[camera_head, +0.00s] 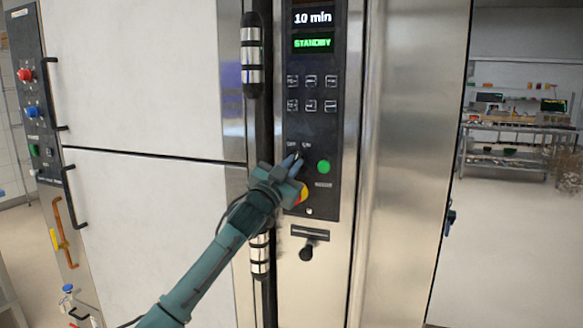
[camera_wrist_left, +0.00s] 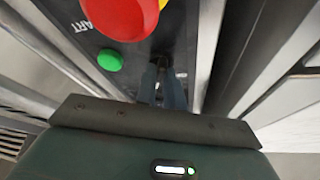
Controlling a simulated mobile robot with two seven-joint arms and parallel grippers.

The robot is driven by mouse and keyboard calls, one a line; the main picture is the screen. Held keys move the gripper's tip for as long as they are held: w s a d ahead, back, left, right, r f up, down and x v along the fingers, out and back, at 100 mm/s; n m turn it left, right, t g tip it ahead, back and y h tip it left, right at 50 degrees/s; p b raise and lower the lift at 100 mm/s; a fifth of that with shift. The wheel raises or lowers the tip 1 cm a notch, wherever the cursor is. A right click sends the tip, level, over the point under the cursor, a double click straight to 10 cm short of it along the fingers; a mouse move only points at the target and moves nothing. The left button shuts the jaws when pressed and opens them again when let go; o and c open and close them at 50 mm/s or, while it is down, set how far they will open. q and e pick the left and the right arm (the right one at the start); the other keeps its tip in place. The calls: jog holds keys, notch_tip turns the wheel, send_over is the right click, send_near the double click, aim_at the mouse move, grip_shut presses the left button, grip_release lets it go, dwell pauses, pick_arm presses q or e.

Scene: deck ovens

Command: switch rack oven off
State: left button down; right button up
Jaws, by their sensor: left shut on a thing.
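The rack oven's black control panel (camera_head: 312,122) is in the middle of the head view. Its display (camera_head: 312,18) reads 10 min, and a green line (camera_head: 312,43) reads STANDBY. Small OFF and ON style labels sit above my left gripper (camera_head: 294,161). The gripper's narrow fingers are shut at the switch under those labels. The fingers also show in the left wrist view (camera_wrist_left: 164,75), against the panel. The switch itself is almost wholly hidden by the fingers, so its setting cannot be read. My right gripper is not in view.
A green start button (camera_head: 323,167) sits just right of the fingers. A red emergency button (camera_wrist_left: 122,14) on a yellow base (camera_head: 303,194) is close below them. A tall vertical door handle (camera_head: 252,60) stands left of the panel. A black latch (camera_head: 308,246) lies below.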

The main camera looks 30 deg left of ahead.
pick_arm(q)
jog(key=n, duration=0.1)
jog(key=n+y, duration=0.1)
jog(key=n, duration=0.1)
jog(key=shift+d+f+n+y, duration=0.1)
jog(key=shift+d+n+y, duration=0.1)
jog(key=shift+n+y, duration=0.1)
jog(key=n+y, duration=0.2)
jog(key=n, duration=0.2)
jog(key=shift+w+d, duration=0.1)
jog(key=n+y, duration=0.1)
jog(key=n, duration=0.1)
jog(key=shift+n+g+y+p, duration=0.3)
jog(key=shift+y+p, duration=0.05)
jog(key=shift+y, duration=0.05)
jog(key=n+g+y+p, duration=0.1)
jog(key=n+y+p, duration=0.1)
jog(key=n, duration=0.2)
jog(key=shift+d+n, duration=0.15)
jog(key=shift+n, duration=0.15)
jog(key=shift+n+g, duration=0.3)
jog(key=shift+n, duration=0.1)
jog(key=shift+p, duration=0.35)
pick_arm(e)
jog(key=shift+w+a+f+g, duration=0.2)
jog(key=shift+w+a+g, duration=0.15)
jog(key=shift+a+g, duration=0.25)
pick_arm(q)
jog(key=shift+n+y, duration=0.3)
